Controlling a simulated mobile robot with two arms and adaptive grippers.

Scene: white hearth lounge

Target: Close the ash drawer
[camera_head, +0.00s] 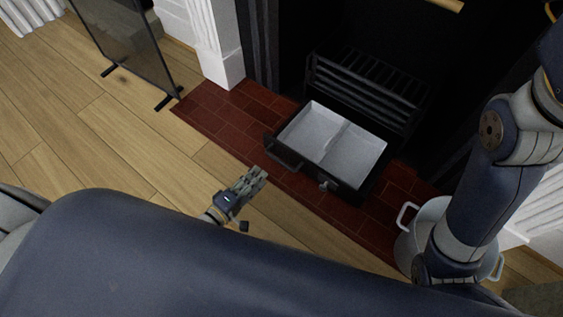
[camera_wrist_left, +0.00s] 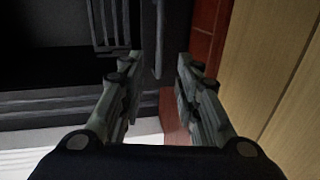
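The ash drawer (camera_head: 330,143) is pulled out from under the grate in the head view. Its inside is light grey with a middle ridge, and its front is black with a dark bar handle (camera_head: 284,160). My left gripper (camera_head: 258,175) is over the floor near the hearth's edge, on the near left side of the drawer front, and seems apart from it. In the left wrist view its two fingers (camera_wrist_left: 160,75) are spread with nothing between them. A dark upright bar shows beyond the fingertips there. My right gripper is out of sight.
The black grate (camera_head: 370,88) stands behind the drawer on the red brick hearth (camera_head: 225,118). A pale metal bucket (camera_head: 424,232) stands at right, beside my right arm. A dark screen (camera_head: 128,42) stands at upper left. Wooden floor (camera_head: 95,130) is clear at left.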

